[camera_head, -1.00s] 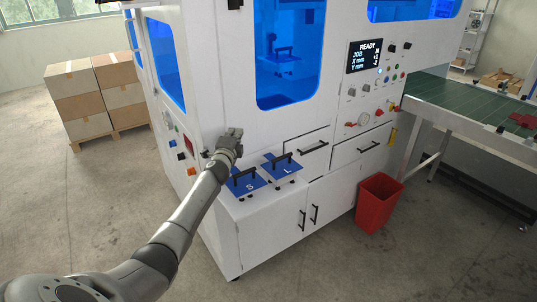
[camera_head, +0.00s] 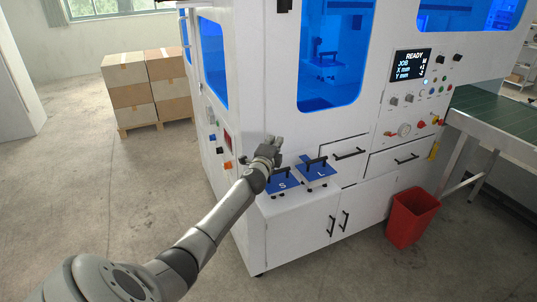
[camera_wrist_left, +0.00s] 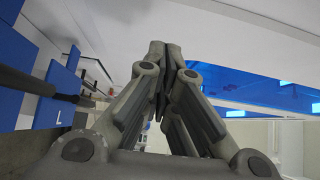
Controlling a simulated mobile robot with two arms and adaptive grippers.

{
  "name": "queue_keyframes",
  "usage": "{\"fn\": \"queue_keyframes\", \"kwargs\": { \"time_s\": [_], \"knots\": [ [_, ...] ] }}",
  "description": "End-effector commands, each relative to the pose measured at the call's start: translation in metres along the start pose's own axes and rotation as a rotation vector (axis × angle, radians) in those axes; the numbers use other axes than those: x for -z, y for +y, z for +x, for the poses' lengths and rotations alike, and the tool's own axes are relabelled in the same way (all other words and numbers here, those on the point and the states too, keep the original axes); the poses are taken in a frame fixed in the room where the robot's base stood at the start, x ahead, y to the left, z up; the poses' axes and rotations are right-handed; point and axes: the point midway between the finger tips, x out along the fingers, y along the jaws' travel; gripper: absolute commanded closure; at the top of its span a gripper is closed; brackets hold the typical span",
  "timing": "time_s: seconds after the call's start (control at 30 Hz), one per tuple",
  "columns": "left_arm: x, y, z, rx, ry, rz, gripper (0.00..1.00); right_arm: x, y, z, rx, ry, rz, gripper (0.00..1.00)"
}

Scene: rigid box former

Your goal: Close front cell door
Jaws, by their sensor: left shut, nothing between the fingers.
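The front cell door, a white panel with a tall blue window (camera_head: 337,55), is on the front of the white machine. It looks roughly flush, but I cannot tell whether it is fully closed. My left gripper (camera_head: 274,147) is shut and empty, below and left of the window and just above the blue plates. In the left wrist view its fingers (camera_wrist_left: 158,60) are together, with blue window glass (camera_wrist_left: 260,88) at the right. I cannot tell whether the gripper touches the machine. My right gripper is not in view.
Blue plates marked S (camera_head: 282,184) and L (camera_head: 318,172), with black handles, sit on a low ledge below the gripper. A red bin (camera_head: 411,218) stands at the right, near a green conveyor (camera_head: 500,115). Stacked boxes (camera_head: 147,88) stand at the back left.

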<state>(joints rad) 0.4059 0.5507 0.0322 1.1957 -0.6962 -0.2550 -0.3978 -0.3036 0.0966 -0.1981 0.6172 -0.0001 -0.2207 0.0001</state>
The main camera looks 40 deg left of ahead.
Motion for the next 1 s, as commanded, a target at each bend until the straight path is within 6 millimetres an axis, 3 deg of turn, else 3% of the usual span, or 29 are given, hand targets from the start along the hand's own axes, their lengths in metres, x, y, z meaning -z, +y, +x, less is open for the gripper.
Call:
{"fn": "queue_keyframes", "kwargs": {
  "time_s": [0.23, 0.5, 0.9, 1.0],
  "knots": [
    [-0.001, 0.001, -0.033, 0.001, 0.004, 0.003, 1.00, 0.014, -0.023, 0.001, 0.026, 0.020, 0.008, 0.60],
    [-0.003, 0.002, -0.063, 0.000, 0.003, 0.002, 1.00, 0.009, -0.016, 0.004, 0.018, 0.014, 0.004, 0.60],
    [-0.004, 0.001, -0.073, -0.001, 0.002, 0.000, 1.00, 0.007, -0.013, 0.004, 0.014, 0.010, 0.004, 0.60],
    [0.002, 0.010, -0.081, -0.022, 0.000, -0.028, 1.00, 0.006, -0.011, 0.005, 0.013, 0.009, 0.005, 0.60]
  ]
}}
